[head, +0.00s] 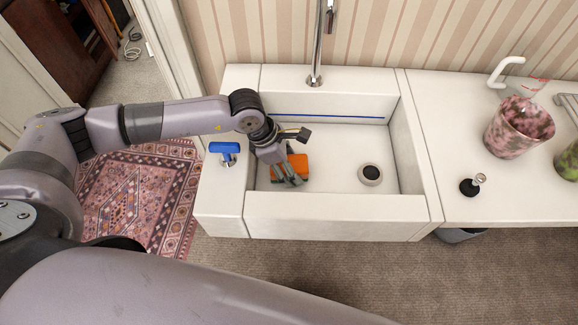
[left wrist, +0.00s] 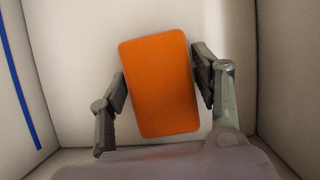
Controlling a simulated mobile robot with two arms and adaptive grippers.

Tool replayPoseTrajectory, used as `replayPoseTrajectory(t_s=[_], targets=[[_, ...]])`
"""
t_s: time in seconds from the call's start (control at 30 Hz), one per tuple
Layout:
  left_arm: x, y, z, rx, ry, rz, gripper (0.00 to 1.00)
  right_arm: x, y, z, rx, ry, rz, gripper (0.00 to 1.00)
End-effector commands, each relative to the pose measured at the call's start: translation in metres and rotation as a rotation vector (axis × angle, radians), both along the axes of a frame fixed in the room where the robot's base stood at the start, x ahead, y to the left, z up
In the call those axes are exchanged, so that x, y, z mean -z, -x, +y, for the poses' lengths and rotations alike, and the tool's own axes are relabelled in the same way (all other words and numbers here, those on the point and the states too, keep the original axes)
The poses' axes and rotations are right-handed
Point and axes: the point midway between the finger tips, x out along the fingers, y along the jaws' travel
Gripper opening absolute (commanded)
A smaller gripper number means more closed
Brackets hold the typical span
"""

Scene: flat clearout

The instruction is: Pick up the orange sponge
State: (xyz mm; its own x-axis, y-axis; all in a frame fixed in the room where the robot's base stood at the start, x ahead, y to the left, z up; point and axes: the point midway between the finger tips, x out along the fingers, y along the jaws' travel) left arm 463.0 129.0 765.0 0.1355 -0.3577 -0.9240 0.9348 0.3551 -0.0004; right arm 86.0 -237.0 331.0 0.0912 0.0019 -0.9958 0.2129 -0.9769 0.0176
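The orange sponge (head: 291,167) is in the left part of the white sink basin (head: 330,165). My left gripper (head: 289,177) reaches down into the basin at the sponge and partly covers it in the head view. In the left wrist view the sponge (left wrist: 160,85) is between the two spread fingers of the left gripper (left wrist: 160,88), slightly skewed to them. One finger is on each side, very close to its edges; I cannot tell whether they touch it. My right gripper is not in view.
A dark-topped round drain piece (head: 370,174) is in the basin to the right. A blue item (head: 225,148) is on the left ledge. A tap (head: 318,50) stands behind. A mottled pink bin (head: 518,128) and small dark bottle (head: 470,187) are on the right counter.

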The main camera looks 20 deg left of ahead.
Motion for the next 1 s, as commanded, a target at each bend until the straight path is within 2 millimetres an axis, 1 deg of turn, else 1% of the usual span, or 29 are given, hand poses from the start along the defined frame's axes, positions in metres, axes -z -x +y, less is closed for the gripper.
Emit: replayPoseTrajectory(t_s=[0.03,0.07,0.5,0.77,0.97,1.0], targets=[[0.0,0.0,0.0,0.0,0.0,0.0,0.53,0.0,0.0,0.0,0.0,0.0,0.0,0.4],[0.0,0.0,0.0,0.0,0.0,0.0,0.51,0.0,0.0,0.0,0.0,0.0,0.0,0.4],[0.0,0.0,0.0,0.0,0.0,0.0,0.22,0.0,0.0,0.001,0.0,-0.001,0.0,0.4],[-0.001,0.0,0.0,0.0,0.0,-0.001,0.22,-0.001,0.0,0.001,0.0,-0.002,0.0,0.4],[-0.009,-0.001,0.0,0.0,0.001,-0.001,0.22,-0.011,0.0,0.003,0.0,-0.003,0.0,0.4],[-0.012,-0.001,0.0,0.0,0.002,-0.003,0.22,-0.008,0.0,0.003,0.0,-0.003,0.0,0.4]])
